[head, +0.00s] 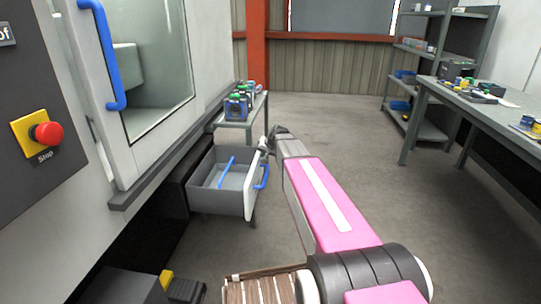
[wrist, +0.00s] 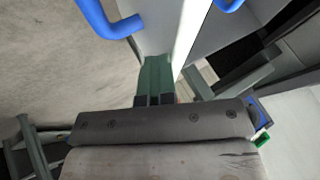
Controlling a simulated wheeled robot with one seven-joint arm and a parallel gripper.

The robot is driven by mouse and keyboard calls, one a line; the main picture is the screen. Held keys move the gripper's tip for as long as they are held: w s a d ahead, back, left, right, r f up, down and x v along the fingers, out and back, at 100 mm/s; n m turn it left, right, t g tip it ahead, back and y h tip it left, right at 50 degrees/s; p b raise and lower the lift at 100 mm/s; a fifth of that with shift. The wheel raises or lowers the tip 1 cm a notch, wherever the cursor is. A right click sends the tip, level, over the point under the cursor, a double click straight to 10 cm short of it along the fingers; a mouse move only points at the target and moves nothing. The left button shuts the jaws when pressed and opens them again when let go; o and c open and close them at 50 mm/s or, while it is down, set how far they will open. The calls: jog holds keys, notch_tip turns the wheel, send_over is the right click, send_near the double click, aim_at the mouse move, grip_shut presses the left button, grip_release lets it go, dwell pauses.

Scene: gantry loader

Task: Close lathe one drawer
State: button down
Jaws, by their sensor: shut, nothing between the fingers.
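The lathe drawer (head: 222,193) is a grey open-topped box, pulled out from under the lathe (head: 95,140). Its pale front (head: 250,190) carries a blue handle (head: 263,176), which also shows at the top of the wrist view (wrist: 110,20). My gripper (head: 265,145) is at the far upper corner of the drawer front. In the wrist view its fingers (wrist: 155,70) are together and empty, close beside the pale front edge (wrist: 193,35). I cannot tell whether they touch it. A blue bar (head: 226,172) shows inside the drawer.
A small table (head: 236,125) with several blue and green containers stands just behind the drawer. A workbench (head: 480,98) and a shelf unit (head: 430,60) are at the right. The lathe's red stop button (head: 46,133) is at the left. The floor between is clear.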

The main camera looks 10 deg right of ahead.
aim_at(254, 175)
jog(key=w+a, duration=0.2)
jog(key=a, duration=0.6)
jog(key=w+a, duration=0.3)
jog(key=a, duration=0.5)
jog(key=w+a, duration=0.3)
jog(key=a, duration=0.6)
jog(key=shift+w+a, duration=0.1)
jog(key=shift+w, duration=0.05)
